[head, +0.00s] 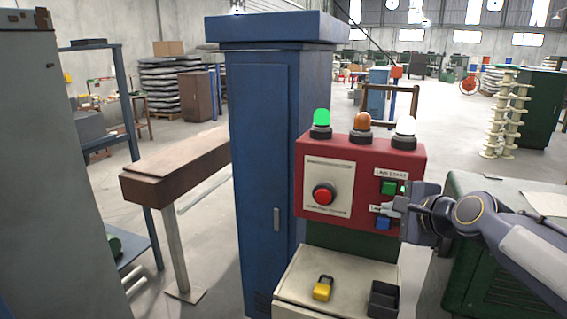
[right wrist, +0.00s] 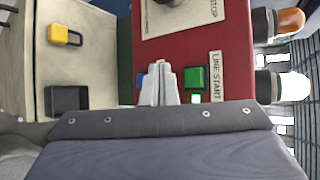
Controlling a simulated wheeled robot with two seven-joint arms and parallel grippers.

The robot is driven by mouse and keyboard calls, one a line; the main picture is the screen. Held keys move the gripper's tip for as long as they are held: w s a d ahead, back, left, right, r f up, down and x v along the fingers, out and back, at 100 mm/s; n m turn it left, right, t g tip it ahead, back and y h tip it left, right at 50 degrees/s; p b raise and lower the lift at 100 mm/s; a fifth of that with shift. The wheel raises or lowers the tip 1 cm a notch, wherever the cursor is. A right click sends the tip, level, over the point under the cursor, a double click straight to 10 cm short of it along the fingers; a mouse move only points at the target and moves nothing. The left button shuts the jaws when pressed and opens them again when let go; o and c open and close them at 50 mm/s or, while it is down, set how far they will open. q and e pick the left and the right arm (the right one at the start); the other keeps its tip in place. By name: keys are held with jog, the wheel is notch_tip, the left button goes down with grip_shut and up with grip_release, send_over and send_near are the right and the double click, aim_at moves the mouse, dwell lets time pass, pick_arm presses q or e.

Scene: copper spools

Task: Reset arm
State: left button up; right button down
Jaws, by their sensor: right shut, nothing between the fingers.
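My right gripper (head: 390,207) reaches in from the right, at the front of a red control box (head: 312,165). In the right wrist view its fingers (right wrist: 160,72) are together with nothing between them. The fingertips are between the green LINE START button (head: 388,187) and the blue button (head: 382,223). In the right wrist view the green button (right wrist: 195,77) is just right of the fingers, and the blue button is partly hidden behind them. I cannot tell whether the fingertips touch the panel. My left gripper is not in view.
A red stop button (head: 324,194) is on the box's left side. A green lamp (head: 321,117), orange lamp (head: 362,121) and white lamp (head: 405,126) stand on top; the green looks lit. Below are a yellow padlock (head: 322,289) and dark bin (head: 383,300). A blue cabinet (head: 262,130) stands behind.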

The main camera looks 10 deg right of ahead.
jog(key=s+a+f+n+g+y, duration=0.1)
jog(key=s+a+f+n+g, duration=0.2)
jog(key=s+f+n, duration=0.6)
jog(key=s+a+f+n+g, duration=0.4)
jog(key=s+a+f+n, duration=0.4)
jog(key=s, duration=0.9)
jog(key=shift+s+f+n+y, duration=0.25)
jog(key=shift+f+n+y, duration=0.25)
jog(key=shift+f, duration=0.45)
jog(key=shift+a, duration=0.1)
